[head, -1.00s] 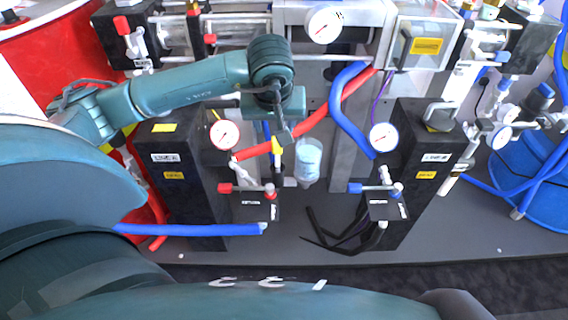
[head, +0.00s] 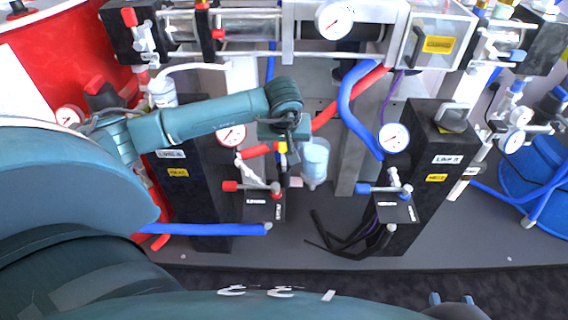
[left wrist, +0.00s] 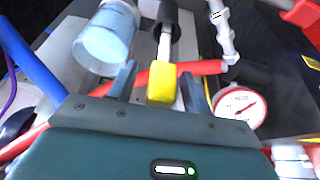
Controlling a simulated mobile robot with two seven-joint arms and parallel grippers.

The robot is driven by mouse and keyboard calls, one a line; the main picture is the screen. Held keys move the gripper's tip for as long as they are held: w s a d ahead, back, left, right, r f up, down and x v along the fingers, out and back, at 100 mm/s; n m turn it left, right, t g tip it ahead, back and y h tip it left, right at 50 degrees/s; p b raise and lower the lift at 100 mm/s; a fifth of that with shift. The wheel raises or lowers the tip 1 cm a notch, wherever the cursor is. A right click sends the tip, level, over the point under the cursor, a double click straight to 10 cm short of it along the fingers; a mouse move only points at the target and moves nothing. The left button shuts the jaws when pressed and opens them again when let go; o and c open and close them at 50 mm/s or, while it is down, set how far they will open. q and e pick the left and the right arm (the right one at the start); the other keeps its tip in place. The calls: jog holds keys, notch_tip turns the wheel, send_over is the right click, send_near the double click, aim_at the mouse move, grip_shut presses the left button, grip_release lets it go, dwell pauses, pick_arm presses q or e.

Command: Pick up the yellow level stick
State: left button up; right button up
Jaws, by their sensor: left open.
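The yellow level stick has a yellow block end (left wrist: 162,84), a pale rod and a black part at its far end in the left wrist view. In the head view, a small yellow bit of it (head: 282,147) shows just below my left gripper (head: 284,152). My left gripper is open; its two fingers (left wrist: 160,88) stand on either side of the yellow block in the left wrist view, with visible gaps. My right gripper (head: 451,299) shows only at the bottom edge of the head view, with two fingertips apart and nothing seen between them.
A clear blue-tinted cup (head: 315,160) hangs close beside the stick; it also shows in the left wrist view (left wrist: 105,38). A red hose (left wrist: 205,67) passes behind the fingers. A pressure gauge (left wrist: 240,108) is to the right. Black pillars (head: 425,165) flank the space.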

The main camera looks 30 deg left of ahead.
pick_arm(q)
jog(key=shift+c, duration=0.2)
grip_shut()
dwell(0.3)
jog(key=shift+r, duration=0.1)
